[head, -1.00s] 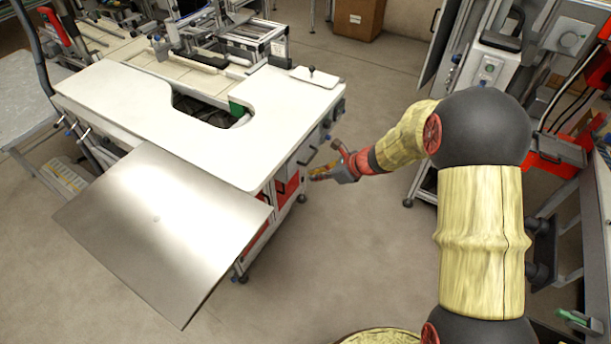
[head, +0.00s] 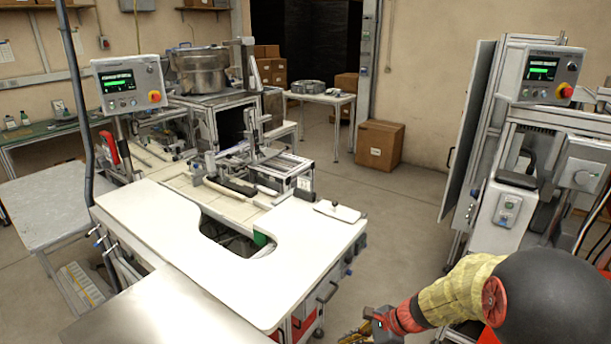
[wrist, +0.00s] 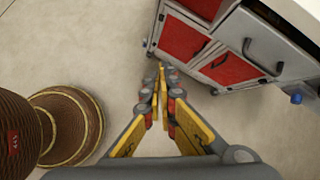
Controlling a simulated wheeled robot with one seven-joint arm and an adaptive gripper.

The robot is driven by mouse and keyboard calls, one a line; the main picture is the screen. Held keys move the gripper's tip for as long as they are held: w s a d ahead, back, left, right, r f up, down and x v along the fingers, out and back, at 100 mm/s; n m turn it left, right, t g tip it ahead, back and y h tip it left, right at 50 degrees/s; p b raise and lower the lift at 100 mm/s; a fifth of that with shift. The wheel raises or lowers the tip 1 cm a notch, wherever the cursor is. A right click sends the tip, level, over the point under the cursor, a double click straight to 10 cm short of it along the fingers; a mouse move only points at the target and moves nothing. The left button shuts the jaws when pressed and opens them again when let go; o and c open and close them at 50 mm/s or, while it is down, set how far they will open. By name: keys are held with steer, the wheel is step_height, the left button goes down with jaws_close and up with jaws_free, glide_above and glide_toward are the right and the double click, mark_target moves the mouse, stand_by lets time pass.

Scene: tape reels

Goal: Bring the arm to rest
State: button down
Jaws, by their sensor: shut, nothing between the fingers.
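My gripper (wrist: 162,92) points down at the floor in the wrist view. Its yellow and grey fingers are together with nothing between them. In the head view my gripper (head: 362,330) shows at the bottom edge, partly cut off, to the right of the white workbench.
The white workbench (head: 180,235) stands left of my gripper. Its red drawers (wrist: 185,38) show close by in the wrist view. A machine with a screen (head: 540,75) stands at right. A cardboard box (head: 380,145) sits on the floor behind. Floor between is clear.

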steer(key=s+d+r+n+t+h, duration=0.1)
steer(key=s+d+r+n+h, duration=0.2)
steer(key=s+r+n, duration=0.6)
steer(key=s+d+r+n+t+h, duration=0.2)
steer(key=s+r+n, duration=0.7)
steer(key=s+r, duration=0.6)
steer(key=shift+s+d+r+h, duration=0.2)
steer(key=shift+d+r+h, duration=0.4)
steer(key=shift+d+h, duration=0.4)
steer(key=shift+a, duration=0.15)
